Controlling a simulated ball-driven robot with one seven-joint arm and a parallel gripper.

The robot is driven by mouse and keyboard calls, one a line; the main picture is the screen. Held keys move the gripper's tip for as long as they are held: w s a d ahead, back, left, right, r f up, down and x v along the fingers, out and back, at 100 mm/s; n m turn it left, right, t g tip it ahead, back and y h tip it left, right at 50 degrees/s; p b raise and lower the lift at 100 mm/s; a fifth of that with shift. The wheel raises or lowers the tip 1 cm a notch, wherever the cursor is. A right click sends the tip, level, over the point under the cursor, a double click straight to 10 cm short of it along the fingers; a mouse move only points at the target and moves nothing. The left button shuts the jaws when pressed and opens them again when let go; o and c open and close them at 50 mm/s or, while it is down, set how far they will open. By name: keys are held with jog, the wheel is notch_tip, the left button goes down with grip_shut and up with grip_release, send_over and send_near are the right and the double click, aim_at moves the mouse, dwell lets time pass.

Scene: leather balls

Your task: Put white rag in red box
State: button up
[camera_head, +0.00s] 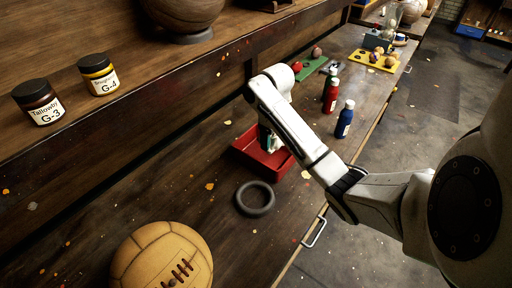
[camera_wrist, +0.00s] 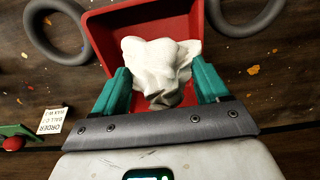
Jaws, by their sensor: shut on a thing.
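The white rag (camera_wrist: 158,62) is a crumpled bundle between the two teal fingers of my gripper (camera_wrist: 160,88) in the wrist view. My gripper is shut on it. The red box (camera_wrist: 101,27) is an open tray behind and below the rag, and the rag appears over its inside. I cannot tell whether the rag touches the box floor. In the head view the red box (camera_head: 279,172) sits on the workbench, and my gripper (camera_head: 268,144) points down over it. My arm hides part of the box there, and the rag is mostly hidden.
A dark ring (camera_head: 255,198) lies in front of the box on the workbench (camera_head: 200,195). A tan leather ball (camera_head: 163,256) is at the near edge. Jars (camera_head: 38,102) stand on the shelf at left.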

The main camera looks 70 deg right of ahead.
jog(key=shift+w+f, duration=0.45)
jog(key=b, duration=0.9)
send_over(256, 153)
jog(key=s, duration=0.1)
jog(key=f, duration=0.5)
jog(key=shift+s+a+f, duration=0.2)
jog(key=shift+a+f, duration=0.05)
jog(key=shift+f, duration=0.05)
jog(key=shift+w+d+p, duration=0.15)
jog(key=shift+w+p, duration=0.1)
jog(key=shift+p, duration=0.1)
jog(key=shift+w+d+f, duration=0.15)
jog(key=shift+w+f, duration=0.15)
jog(key=shift+f, duration=0.15)
jog(key=shift+w+f+p, duration=0.15)
jog(key=shift+f+p, duration=0.2)
jog(key=shift+f, duration=1.45)
jog(key=shift+f, duration=0.1)
jog(key=o, duration=1)
